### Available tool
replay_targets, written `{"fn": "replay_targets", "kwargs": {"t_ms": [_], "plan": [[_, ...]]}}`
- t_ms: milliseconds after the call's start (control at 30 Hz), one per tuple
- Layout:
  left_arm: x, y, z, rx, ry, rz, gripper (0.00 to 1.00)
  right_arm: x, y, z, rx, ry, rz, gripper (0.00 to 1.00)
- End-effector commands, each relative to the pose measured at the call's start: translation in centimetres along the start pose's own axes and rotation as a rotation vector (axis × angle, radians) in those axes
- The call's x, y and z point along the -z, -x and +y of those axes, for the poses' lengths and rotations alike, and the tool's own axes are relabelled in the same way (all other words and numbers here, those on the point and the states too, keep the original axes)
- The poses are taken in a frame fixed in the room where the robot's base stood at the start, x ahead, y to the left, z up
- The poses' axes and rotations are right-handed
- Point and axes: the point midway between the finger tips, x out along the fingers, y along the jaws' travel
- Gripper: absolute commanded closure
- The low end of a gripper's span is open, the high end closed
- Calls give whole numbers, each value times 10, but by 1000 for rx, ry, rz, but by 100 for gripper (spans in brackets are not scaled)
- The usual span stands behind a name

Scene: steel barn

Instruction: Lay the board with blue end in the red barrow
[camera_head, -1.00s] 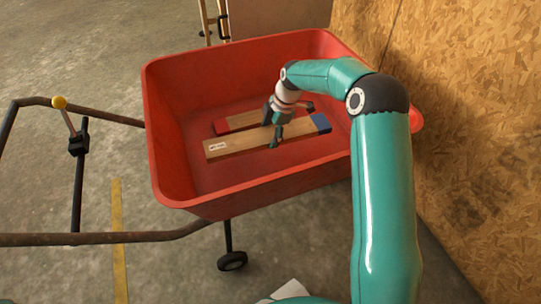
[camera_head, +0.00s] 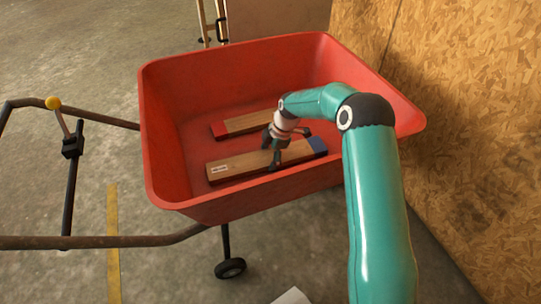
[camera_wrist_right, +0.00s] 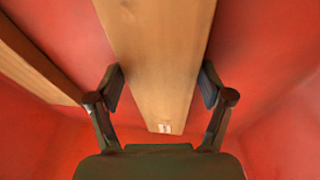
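The board with the blue end (camera_head: 240,167) lies in the red barrow (camera_head: 160,185), close along its near wall, blue end to the right and a small white label at its left end. My right gripper (camera_head: 277,158) reaches down into the barrow at the board, right of its middle. In the right wrist view, its fingers (camera_wrist_right: 162,88) stand open on either side of the board (camera_wrist_right: 160,60), with small gaps to both edges. My left gripper is not in view.
A second board with a red end (camera_head: 240,124) lies behind the first in the barrow. A wooden panel wall (camera_head: 470,130) stands close on the right. The barrow's handle frame (camera_head: 70,190) extends to the left over open floor.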

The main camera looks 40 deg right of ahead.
Motion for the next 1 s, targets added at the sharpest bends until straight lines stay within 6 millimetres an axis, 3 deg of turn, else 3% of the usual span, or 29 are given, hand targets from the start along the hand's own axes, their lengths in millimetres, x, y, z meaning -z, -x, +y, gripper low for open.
{"fn": "replay_targets", "kwargs": {"t_ms": [33,100,567,1000], "plan": [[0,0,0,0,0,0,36,0,-1,-1,2,0,0,12],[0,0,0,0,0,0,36,0,-1,-1,2,0,0,0],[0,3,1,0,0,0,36,0,8,0,0,-1,0,0],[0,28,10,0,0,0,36,0,87,1,-2,-3,0,0]]}}
